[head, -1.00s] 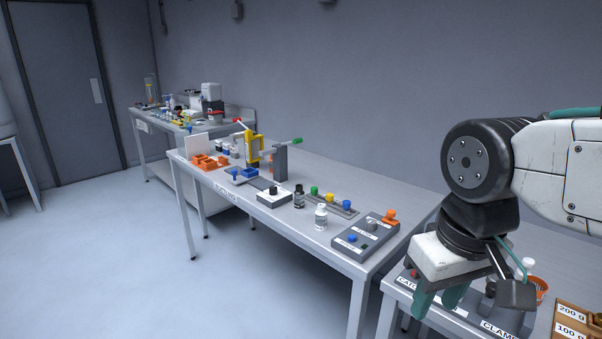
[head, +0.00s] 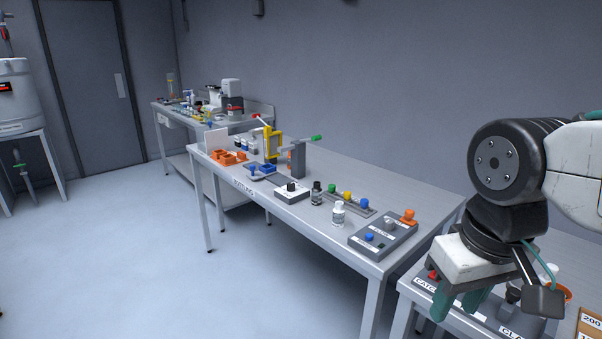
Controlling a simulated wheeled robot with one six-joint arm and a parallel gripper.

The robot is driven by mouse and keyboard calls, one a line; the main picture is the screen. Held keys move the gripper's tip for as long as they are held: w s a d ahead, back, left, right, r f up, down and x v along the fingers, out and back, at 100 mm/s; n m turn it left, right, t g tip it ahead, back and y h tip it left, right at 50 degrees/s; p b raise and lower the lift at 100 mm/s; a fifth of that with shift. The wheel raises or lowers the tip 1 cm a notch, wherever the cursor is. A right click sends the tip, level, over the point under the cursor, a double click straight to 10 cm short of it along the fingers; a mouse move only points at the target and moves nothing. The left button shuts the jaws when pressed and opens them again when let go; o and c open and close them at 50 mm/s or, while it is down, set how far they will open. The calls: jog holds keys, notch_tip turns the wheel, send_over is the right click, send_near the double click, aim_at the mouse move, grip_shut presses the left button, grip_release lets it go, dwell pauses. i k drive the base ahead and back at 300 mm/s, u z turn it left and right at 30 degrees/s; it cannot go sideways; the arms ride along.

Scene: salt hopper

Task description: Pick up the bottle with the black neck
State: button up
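A small dark bottle with a black top (head: 317,192) stands upright on the middle bench (head: 335,243), near its front edge. A bottle with a white cap (head: 338,214) stands just right of it and nearer. Several small bottles (head: 246,145) stand farther back on the same bench, too small to tell their necks apart. My gripper (head: 457,303) points down at the lower right, over the near bench and well apart from the bottles.
A control box with knobs (head: 383,235) sits right of the bottles. Behind them is a rack with coloured knobs (head: 349,200); to the left is a yellow press (head: 271,143). A tank on a stand (head: 17,95) is at far left. The floor before the bench is clear.

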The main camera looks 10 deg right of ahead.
aim_at(317, 189)
jog(key=u, duration=1.65)
jog(key=i, duration=1.35)
jog(key=z, duration=3.5)
jog(key=i, duration=0.5)
